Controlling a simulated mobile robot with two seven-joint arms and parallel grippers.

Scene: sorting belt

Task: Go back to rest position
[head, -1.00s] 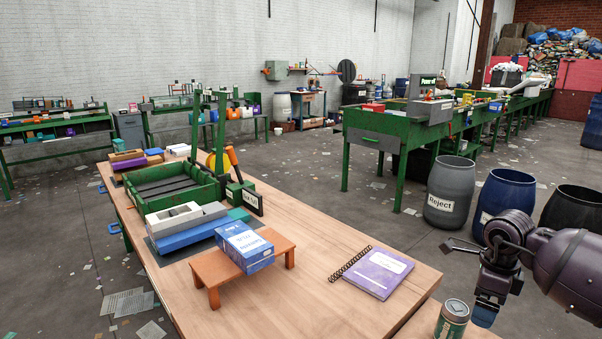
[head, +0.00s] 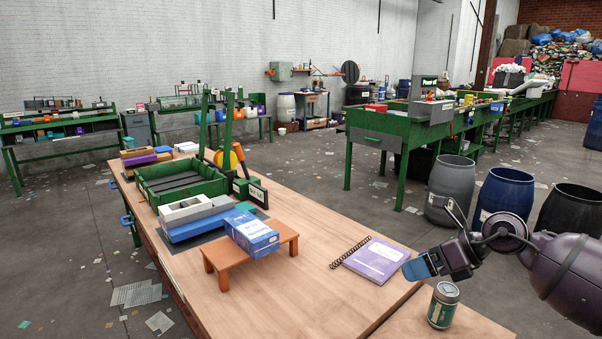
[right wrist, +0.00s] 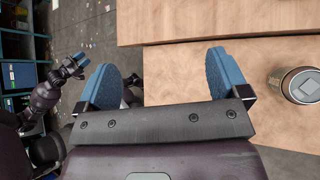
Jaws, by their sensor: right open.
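My right gripper (head: 420,267) is raised at the right of the head view, beside the wooden table and near the purple notebook and the can. In the right wrist view its two blue fingers (right wrist: 165,80) stand wide apart with nothing between them. My left gripper (right wrist: 72,66) shows small at the left of that view, off the table; whether it is open is unclear. It is not in the head view.
A green can (head: 443,306) stands on the near table part, close to the right gripper; it also shows in the right wrist view (right wrist: 302,85). A purple notebook (head: 376,259), an orange stand (head: 222,264) with a blue box (head: 252,236), and a green tray (head: 182,184) occupy the table.

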